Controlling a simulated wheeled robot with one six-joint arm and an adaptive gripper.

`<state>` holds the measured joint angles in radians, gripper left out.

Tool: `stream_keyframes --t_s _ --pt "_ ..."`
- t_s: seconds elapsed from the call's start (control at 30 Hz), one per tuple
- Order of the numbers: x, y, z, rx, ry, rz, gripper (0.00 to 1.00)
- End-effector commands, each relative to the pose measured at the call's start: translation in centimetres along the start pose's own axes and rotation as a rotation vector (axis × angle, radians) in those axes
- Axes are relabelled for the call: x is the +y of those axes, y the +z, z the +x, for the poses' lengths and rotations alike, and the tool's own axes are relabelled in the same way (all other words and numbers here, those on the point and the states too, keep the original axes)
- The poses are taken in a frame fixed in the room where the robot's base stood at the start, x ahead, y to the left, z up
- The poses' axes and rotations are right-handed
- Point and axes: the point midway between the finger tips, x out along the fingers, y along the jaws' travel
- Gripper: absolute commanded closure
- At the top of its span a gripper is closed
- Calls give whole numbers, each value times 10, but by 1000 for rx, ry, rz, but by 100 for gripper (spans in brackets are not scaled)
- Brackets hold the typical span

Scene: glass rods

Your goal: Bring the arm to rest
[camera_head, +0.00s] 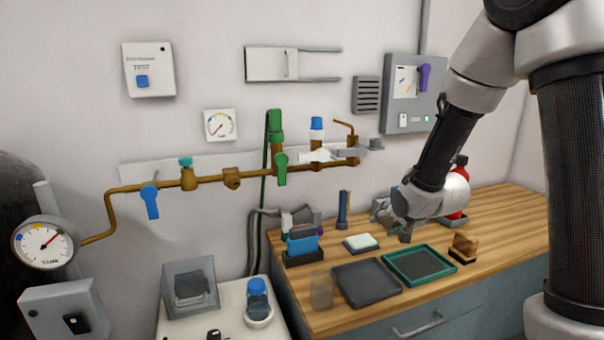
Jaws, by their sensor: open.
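My gripper (404,235) hangs at the end of my arm on the right side of the view. It is small and dark against the counter, its fingers point down, and no object shows in it. It is above the wooden counter (505,232), near the back edge of a green tray (418,265). Its exact height above the counter is hard to tell. My arm's upper links fill the right edge and cover part of the counter.
A dark grey tray (367,283), a clear glass (321,290), a soap-like block (361,243) and a small wooden rack (464,247) stand nearby. Brass pipes with valves (210,180) run along the wall.

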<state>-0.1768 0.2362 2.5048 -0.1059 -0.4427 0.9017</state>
Motion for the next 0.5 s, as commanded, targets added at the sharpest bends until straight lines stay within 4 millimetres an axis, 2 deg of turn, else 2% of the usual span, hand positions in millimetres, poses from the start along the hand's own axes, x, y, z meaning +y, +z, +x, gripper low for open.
stream_keyframes --t_s 0.1,0.17,0.2,0.27,0.3,0.4,0.5 --pt "39 19 -44 -160 191 -234 56" --pt "57 27 -75 -255 265 -341 56" --pt "67 33 -98 -321 304 -408 56" --pt "80 41 -138 -418 347 -498 56" --pt "87 46 -166 -479 366 -549 56" --pt "98 58 -231 -589 381 -636 56" --pt "102 65 -282 -613 373 -662 56"
